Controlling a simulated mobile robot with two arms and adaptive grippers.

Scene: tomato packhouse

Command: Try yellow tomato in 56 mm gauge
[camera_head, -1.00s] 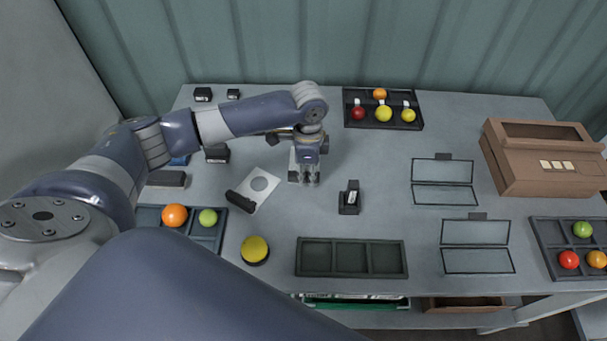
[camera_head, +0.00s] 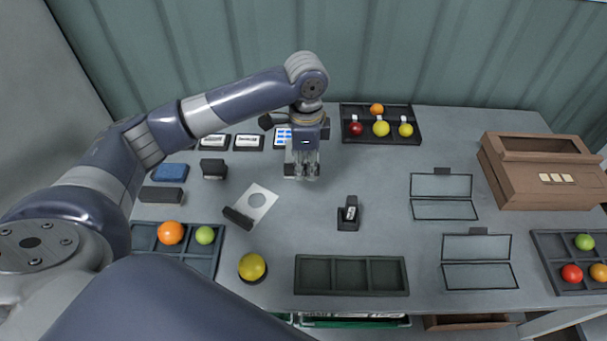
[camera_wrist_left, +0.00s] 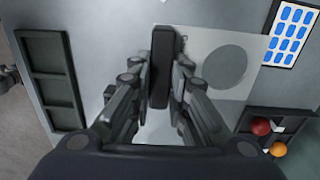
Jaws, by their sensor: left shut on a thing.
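My left gripper (camera_head: 304,174) is above the middle of the table. In the left wrist view its fingers (camera_wrist_left: 163,75) are shut on the dark handle (camera_wrist_left: 166,70) of a gauge. The gauge's pale plate (camera_wrist_left: 192,42) with a round hole sticks out to the right there; in the head view it is mostly hidden behind the gripper. I cannot read its size. A second holed gauge plate (camera_head: 268,196) with a dark handle lies on the table, left of the gripper. A yellow tomato (camera_head: 252,266) sits on a small dark base at the front.
An empty three-cell tray (camera_head: 351,292) lies in front. A small black stand (camera_head: 348,222) is right of the gripper. A back tray (camera_head: 350,140) holds several fruits. Framed panels (camera_head: 441,209) and a brown box (camera_head: 540,190) are on the right.

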